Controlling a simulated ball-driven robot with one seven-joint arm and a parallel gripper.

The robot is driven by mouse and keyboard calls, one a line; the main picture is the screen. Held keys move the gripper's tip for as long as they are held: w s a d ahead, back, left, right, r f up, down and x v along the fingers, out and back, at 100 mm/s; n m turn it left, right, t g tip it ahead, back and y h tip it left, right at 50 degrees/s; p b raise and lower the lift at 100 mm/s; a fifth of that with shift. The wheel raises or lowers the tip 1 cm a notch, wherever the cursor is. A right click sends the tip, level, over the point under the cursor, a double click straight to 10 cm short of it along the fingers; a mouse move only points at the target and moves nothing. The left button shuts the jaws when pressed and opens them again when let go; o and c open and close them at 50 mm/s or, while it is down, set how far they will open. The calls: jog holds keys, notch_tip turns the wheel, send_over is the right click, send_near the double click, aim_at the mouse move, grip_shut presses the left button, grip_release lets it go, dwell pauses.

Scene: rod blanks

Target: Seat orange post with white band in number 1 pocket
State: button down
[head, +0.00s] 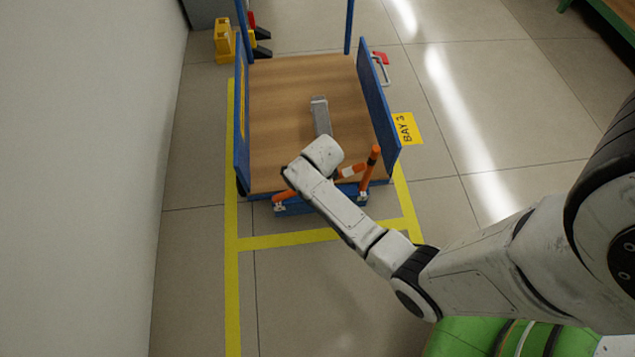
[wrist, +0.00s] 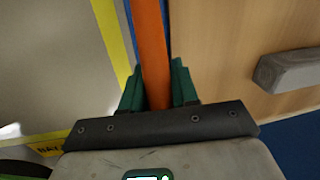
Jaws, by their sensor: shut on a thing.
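An orange post (head: 352,172) with a white band (head: 340,175) lies nearly level across the cart's front edge, its middle hidden behind my wrist in the head view. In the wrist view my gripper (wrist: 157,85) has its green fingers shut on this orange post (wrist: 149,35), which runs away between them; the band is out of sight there. A second orange post (head: 370,165) stands, slightly leaning in the picture, at the cart's front right corner. Small white-marked fittings sit at the front left (head: 279,207) and front right (head: 362,197) corners; their numbers are too small to read.
The cart's wooden deck (head: 285,90) has blue side panels (head: 377,95) and blue rear uprights. A grey bar (head: 321,117) lies on it. Yellow floor lines and a BAY 3 sign (head: 407,128) surround the cart. A white wall is at left.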

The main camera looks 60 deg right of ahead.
notch_tip(320, 180, up, 10)
jog(key=p, duration=0.5)
jog(key=shift+p, duration=0.4)
notch_tip(320, 180, down, 10)
jog(key=b, duration=0.5)
jog(key=shift+r, duration=0.2)
jog(key=c, duration=0.8)
grip_release()
jog(key=shift+c, duration=0.2)
jog(key=shift+f, duration=0.15)
